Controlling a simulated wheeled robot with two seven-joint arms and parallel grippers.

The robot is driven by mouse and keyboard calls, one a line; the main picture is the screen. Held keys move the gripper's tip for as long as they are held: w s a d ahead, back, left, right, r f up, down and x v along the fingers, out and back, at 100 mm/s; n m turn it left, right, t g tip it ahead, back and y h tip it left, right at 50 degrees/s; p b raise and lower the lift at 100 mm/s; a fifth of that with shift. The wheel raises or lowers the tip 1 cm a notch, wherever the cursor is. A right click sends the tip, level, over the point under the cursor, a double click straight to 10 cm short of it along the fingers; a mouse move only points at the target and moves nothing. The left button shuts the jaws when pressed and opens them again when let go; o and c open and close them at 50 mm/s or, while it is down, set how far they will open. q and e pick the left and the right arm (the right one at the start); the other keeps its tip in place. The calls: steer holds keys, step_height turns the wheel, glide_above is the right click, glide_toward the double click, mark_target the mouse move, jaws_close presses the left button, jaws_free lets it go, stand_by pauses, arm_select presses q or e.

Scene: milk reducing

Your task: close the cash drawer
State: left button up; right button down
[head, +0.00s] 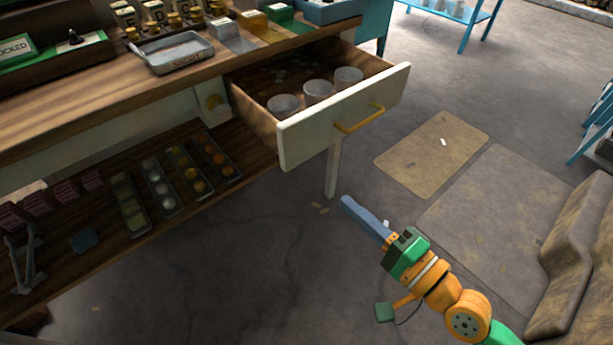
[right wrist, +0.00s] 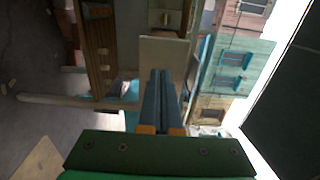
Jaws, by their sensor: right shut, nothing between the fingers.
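The cash drawer (head: 345,115) stands pulled well out from under the wooden counter in the head view. It has a cream front panel, a yellow handle (head: 359,118), and white cups and scattered coins inside. My right gripper (head: 345,203) is below and in front of the drawer front, apart from it, with its blue-grey fingers together and empty. In the right wrist view the closed fingers (right wrist: 158,75) point ahead, and a pale panel (right wrist: 165,60) lies beyond them; I cannot tell for certain that it is the drawer front. My left gripper is not in view.
The counter (head: 110,90) holds a metal tray (head: 172,52) and small boxes. A lower shelf carries trays of colored round items (head: 178,172). A brown couch-like object (head: 575,250) stands at right. Floor in front of the drawer is clear, with flat mats (head: 433,153).

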mark_target(289, 152)
steer(key=x, duration=0.4)
steer(key=p+x, duration=0.1)
steer(key=x, duration=0.4)
steer(key=p+x, duration=0.1)
steer(key=x, duration=0.3)
steer(key=shift+a+r, duration=0.3)
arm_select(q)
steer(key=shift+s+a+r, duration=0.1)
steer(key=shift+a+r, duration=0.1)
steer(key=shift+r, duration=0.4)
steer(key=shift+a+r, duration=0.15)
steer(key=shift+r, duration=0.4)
arm_select(e)
steer(key=shift+w+a, duration=0.2)
steer(key=shift+w, duration=0.05)
